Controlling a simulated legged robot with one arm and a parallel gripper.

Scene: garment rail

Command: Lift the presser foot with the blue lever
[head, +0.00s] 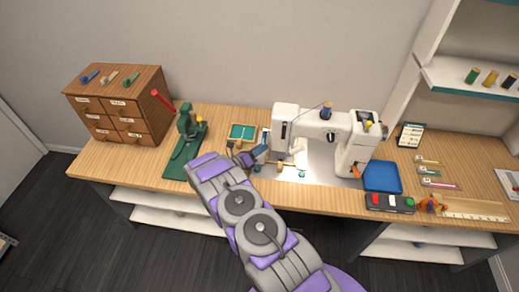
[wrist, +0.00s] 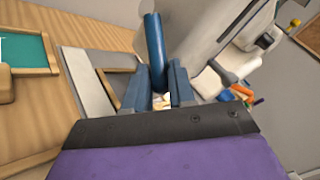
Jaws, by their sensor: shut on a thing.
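The white sewing machine (head: 298,118) stands on the wooden table in the head view. Its pale body also fills the upper middle of the wrist view (wrist: 208,28). My gripper (head: 262,151) is at the left end of the machine, below its head. In the wrist view the blue lever (wrist: 154,38) rises between the two fingers of my gripper (wrist: 157,78), which is shut on it. I cannot make out the presser foot clearly.
A green press (head: 187,140) and a wooden drawer cabinet (head: 120,104) stand to the left. A green-lined tray (head: 242,132) lies behind my gripper. A blue tray (head: 382,177) and a button box (head: 390,203) lie to the right of the machine.

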